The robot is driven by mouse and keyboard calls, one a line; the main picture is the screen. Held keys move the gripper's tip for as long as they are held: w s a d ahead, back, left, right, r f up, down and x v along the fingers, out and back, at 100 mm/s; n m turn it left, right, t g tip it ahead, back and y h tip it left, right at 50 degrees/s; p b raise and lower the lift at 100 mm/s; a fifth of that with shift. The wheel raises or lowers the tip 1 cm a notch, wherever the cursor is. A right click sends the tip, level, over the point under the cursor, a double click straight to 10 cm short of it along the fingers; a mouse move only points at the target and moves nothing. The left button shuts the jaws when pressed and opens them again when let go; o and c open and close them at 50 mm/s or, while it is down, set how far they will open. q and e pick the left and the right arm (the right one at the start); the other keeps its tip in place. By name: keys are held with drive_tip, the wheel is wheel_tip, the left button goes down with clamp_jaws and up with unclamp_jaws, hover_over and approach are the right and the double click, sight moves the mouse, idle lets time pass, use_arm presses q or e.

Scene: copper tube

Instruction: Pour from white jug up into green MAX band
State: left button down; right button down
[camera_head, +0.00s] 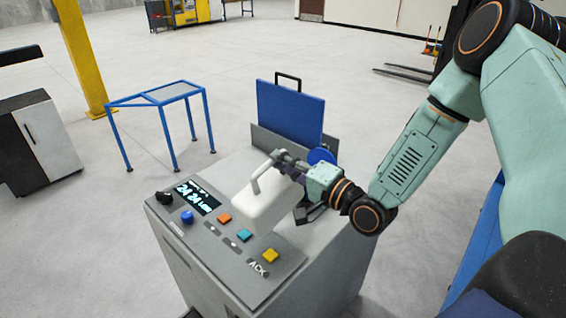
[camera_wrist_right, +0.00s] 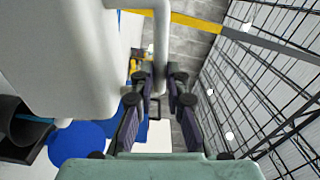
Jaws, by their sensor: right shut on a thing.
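The white jug (camera_head: 268,208) is held above the grey machine's top, tilted, with its handle toward my right gripper (camera_head: 284,160). My right gripper is shut on the jug's handle. In the right wrist view the jug's pale body (camera_wrist_right: 60,55) fills the upper left, and its handle (camera_wrist_right: 161,35) runs down between the fingers (camera_wrist_right: 155,85). The green MAX band is not visible in either view, nor is any liquid. My left gripper is not in view.
A blue disc (camera_head: 321,156) sits behind the gripper. A blue-framed table (camera_head: 170,92) stands at the left, with open floor around it.

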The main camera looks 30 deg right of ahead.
drive_tip(key=shift+w+d+r+m+p, duration=0.25)
drive_tip(key=shift+d+r+m+p, duration=0.3)
drive_tip(key=shift+d+r+m, duration=0.1)
idle(2.5)
drive_tip(key=shift+n, duration=0.25)
